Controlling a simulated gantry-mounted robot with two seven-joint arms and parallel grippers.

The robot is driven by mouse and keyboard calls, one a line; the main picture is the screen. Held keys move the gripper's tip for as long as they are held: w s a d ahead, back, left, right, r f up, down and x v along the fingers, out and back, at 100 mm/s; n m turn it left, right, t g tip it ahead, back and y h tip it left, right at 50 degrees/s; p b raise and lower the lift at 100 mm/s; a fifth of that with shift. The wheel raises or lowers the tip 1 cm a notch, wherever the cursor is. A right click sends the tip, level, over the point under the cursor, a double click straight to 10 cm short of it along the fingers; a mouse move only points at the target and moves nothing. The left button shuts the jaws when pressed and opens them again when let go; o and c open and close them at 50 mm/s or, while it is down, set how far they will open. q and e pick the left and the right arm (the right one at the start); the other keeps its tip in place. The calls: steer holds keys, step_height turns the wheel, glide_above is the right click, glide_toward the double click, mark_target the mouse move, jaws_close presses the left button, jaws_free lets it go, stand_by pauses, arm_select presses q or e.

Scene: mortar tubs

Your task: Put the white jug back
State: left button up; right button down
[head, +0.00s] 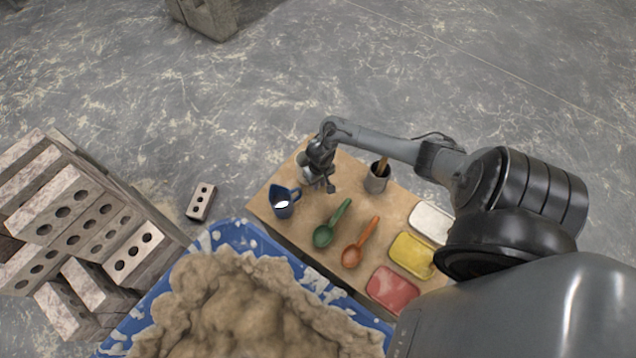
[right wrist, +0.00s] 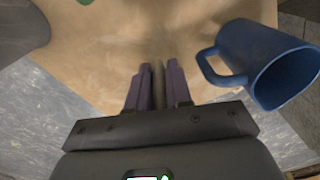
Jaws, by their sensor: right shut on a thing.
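No white jug shows in either view. A blue jug (head: 284,203) stands at the left end of the wooden board, with a white patch inside its mouth. It also shows in the right wrist view (right wrist: 262,62), its handle towards my fingers but apart from them. My right gripper (head: 329,186) is over the board, right of the blue jug. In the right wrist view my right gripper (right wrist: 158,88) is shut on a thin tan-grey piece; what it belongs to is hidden. My left gripper is out of view.
On the board (head: 330,208) are a green scoop (head: 324,236), an orange scoop (head: 352,255), a grey pot (head: 376,180) with a handle in it, and white, yellow and red trays. A blue tub (head: 236,232) of mortar is in front; bricks (head: 75,215) are stacked left.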

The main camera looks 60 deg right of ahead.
steer(key=shift+f+b, duration=1.6)
steer(key=shift+f, duration=0.45)
steer(key=c, duration=1)
jaws_free()
steer(key=shift+c, duration=0.2)
steer(key=shift+r, duration=0.1)
